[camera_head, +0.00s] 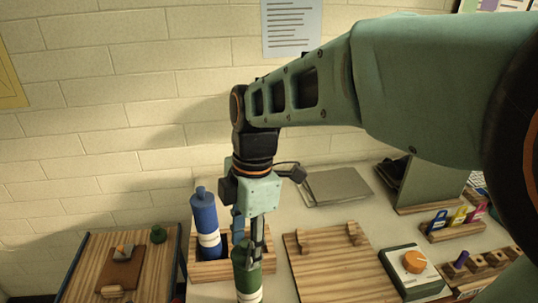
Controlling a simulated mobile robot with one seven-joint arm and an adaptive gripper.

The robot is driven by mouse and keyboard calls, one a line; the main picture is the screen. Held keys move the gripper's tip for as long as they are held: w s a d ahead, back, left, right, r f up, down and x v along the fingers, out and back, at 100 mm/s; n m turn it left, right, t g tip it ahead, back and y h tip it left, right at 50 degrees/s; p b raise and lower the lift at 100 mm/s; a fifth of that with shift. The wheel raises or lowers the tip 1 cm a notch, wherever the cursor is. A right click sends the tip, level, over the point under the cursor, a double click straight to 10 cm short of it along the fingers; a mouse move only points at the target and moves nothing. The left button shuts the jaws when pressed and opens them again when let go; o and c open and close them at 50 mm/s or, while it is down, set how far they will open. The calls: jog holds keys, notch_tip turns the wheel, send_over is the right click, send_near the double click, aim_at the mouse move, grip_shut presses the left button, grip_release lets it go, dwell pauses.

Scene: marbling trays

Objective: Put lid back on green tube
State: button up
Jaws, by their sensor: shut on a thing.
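The green tube (247,277) stands upright at the bottom centre, with a pale band low on it that the frame edge cuts. My gripper (248,246) points down and is shut on the upper part of the green tube. The fingers partly cover the tube's top, so its rim is hard to see. A small green knobbed piece that looks like the lid (158,234) sits on the wooden side table (84,262) at the left, apart from my gripper.
A blue tube (204,215) with its lid on stands in a wooden rack (200,271) just left of my gripper. A wooden board (325,270), a box with an orange knob (411,270) and a grey folder (336,186) lie to the right. A gap separates the side table from the bench.

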jog(key=shift+f, duration=0.15)
dwell(0.8)
jog(key=o, duration=0.9)
jog(key=o, duration=0.5)
jog(key=shift+r+p, duration=2.6)
jog(key=shift+r, duration=1)
jog(key=shift+c, duration=0.6)
